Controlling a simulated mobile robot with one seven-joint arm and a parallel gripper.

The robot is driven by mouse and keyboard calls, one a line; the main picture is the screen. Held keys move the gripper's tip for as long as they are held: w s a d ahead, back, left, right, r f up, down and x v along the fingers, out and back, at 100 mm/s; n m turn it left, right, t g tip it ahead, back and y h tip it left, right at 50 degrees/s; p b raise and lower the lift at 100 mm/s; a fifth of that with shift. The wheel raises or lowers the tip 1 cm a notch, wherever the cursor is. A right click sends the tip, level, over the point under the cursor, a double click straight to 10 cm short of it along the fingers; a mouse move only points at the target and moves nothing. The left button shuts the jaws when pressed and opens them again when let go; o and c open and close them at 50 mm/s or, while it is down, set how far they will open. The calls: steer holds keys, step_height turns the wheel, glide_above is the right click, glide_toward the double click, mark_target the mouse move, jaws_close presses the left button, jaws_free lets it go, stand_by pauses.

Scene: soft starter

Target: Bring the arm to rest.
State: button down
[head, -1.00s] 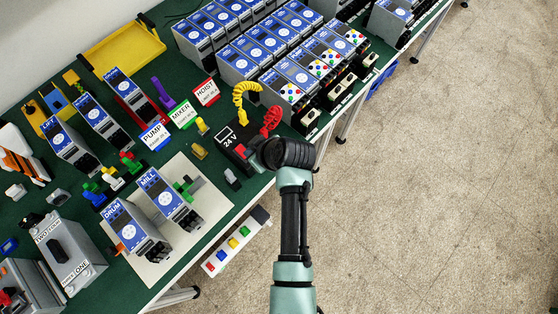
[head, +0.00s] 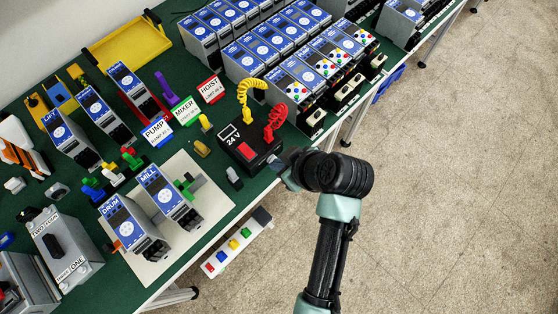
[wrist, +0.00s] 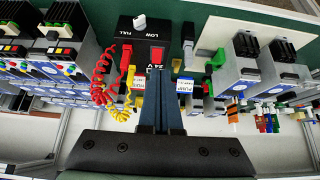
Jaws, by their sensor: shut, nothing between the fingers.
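My gripper (wrist: 162,102) is shut and empty; its two fingers are together in the lower middle of the wrist view. In the head view its end (head: 287,168) is small and partly hidden behind my black wrist joint. It is by the right side of the black 24 V box (head: 250,150), close to the table's front edge. Whether it touches the box I cannot tell. The 24 V box also shows in the wrist view (wrist: 142,45), with a red switch and red and yellow coiled leads.
The green table (head: 105,180) carries a pale board (head: 170,245) with the DRUM and MILL units, rows of blue-faced units at the back, and a yellow tray (head: 125,42). A rail with coloured buttons (head: 237,242) hangs at the front edge. The floor at right is clear.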

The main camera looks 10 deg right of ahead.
stand_by(0.3)
steer(key=w+r+m+t+h+b, duration=0.1)
steer(key=w+r+t, duration=0.35)
steer(key=r, duration=0.55)
steer(key=w+r+m+t+h+b, duration=0.1)
steer(key=w+r+t, duration=0.3)
steer(key=r, duration=0.6)
steer(key=w+r+m+t+h+b, duration=0.15)
steer(key=w+r, duration=0.35)
steer(key=r, duration=0.5)
steer(key=s+a+r+m+t, duration=0.1)
steer(key=s+r+t, duration=0.3)
steer(key=r, duration=0.5)
steer(key=s+a+r+m+t+b, duration=0.1)
steer(key=s+r+t, duration=0.3)
steer(key=r, duration=0.5)
steer(key=s+a+r+m+t+b, duration=0.1)
steer(key=s+a+r+t, duration=0.1)
steer(key=s+r, duration=0.4)
step_height(320, 180, up, 4)
steer(key=shift+a+m+t+h, duration=0.15)
steer(key=shift+m+t+h, duration=0.2)
steer(key=shift+t, duration=0.55)
